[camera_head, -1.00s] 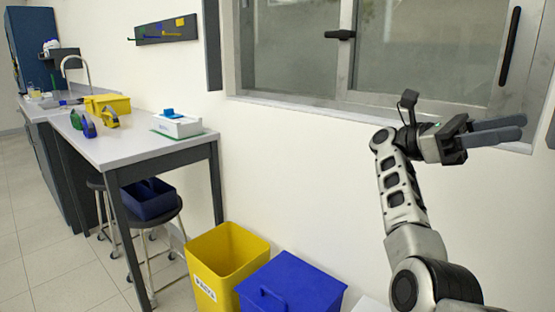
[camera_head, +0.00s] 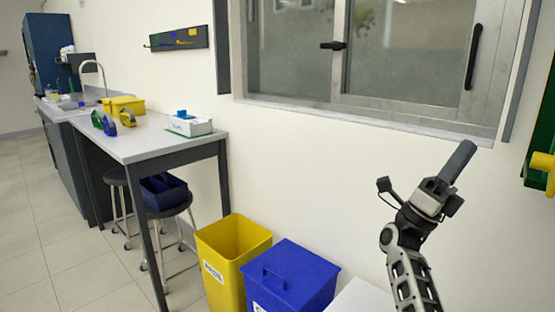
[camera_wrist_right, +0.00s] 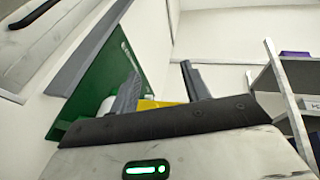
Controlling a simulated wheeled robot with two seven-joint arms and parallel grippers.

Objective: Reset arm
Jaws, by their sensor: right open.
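My right gripper (camera_head: 458,162) is raised in front of the white wall, just below the window, at the right of the head view. Its fingers point up and to the right, and nothing is held. In the right wrist view the two fingers (camera_wrist_right: 160,88) stand apart, with a green board (camera_wrist_right: 105,82) and a bit of yellow seen beyond them. My left gripper is not in the head view.
A table (camera_head: 150,148) with a white box (camera_head: 190,127) and tape dispensers stands at the left. A yellow bin (camera_head: 228,262) and a blue lidded bin (camera_head: 290,275) stand by the wall. A window ledge (camera_head: 380,121) is behind the gripper. Shelves (camera_wrist_right: 285,95) show in the wrist view.

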